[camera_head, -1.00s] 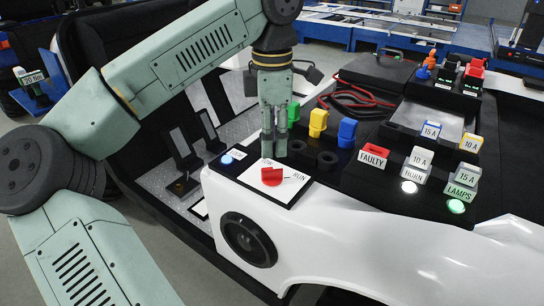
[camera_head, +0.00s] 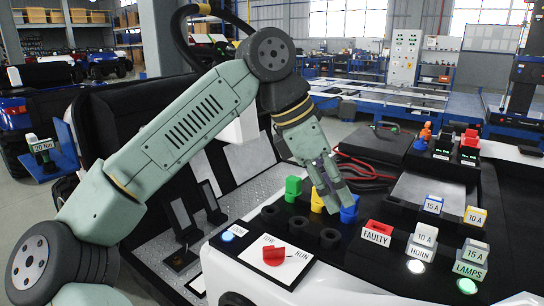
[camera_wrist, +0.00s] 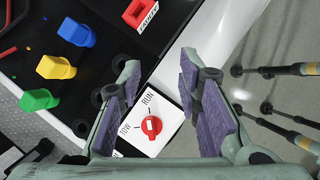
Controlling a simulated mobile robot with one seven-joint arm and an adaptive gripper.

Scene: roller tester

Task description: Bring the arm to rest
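My gripper (camera_head: 334,200) is in the air above the black top of the white console, its fingers slanting down to the right. In the wrist view my gripper (camera_wrist: 160,82) is open, its purple-padded fingers apart with nothing between them. The red knob (camera_head: 272,256) sits on a white plate marked TOW and RUN, and it also shows in the wrist view (camera_wrist: 151,126), apart from the fingers. In the head view the fingertips partly cover the yellow block (camera_head: 317,200) and the blue block (camera_head: 349,211); contact cannot be told there.
A green block (camera_head: 293,188) stands beside the yellow one, with round black sockets in front. The red FAULTY block (camera_head: 377,232), HORN block (camera_head: 420,246) and LAMPS block (camera_head: 470,261) stand to the right. A black case (camera_head: 380,144) and red cable lie behind. Two pedals are at left.

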